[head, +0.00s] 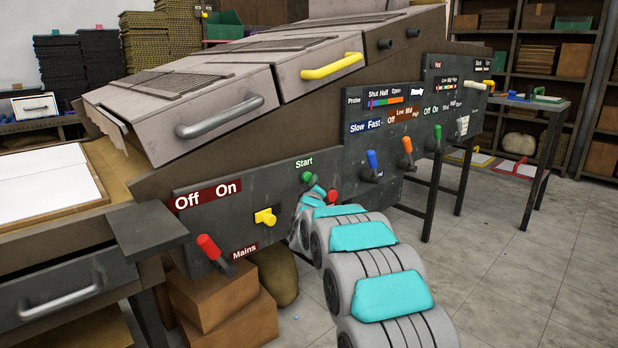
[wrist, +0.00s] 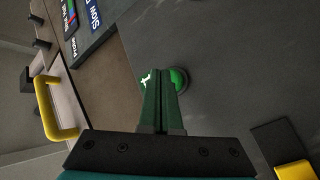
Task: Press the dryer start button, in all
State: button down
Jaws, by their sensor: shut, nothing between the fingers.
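The green start button (head: 307,177) sits on the dark dryer panel (head: 270,190), under a white "Start" label (head: 304,162). In the wrist view the round green button (wrist: 181,79) shows just beyond and to the right of my fingertips, partly covered by them. My gripper (wrist: 161,78) is shut and empty, its two fingers together and pointing at the panel beside the button. In the head view my arm reaches up to the panel, and my wrist is just below and right of the button. I cannot tell whether the fingertips touch it.
A red button (head: 333,197) is close beside my wrist. A yellow switch (head: 265,217) and the red Mains lever (head: 209,247) are to the left. Blue (head: 373,160) and orange (head: 407,146) levers stick out to the right. Cardboard boxes (head: 215,295) stand below the panel.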

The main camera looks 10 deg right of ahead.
jog(key=shift+w+a, duration=0.3)
jog(key=shift+w, duration=0.1)
dwell(0.8)
jog(key=shift+s+d, duration=0.1)
jog(key=shift+s, duration=0.05)
jog(key=shift+s+d+b, duration=0.35)
jog(key=shift+s+d, duration=0.1)
jog(key=shift+s, duration=0.15)
jog(key=shift+s+d, duration=0.1)
jog(key=shift+s+d+b, duration=0.6)
jog(key=shift+s+d, duration=0.1)
jog(key=shift+s, duration=0.3)
jog(key=shift+s+d+b, duration=0.6)
jog(key=shift+s+d, duration=0.05)
jog(key=shift+s, duration=0.3)
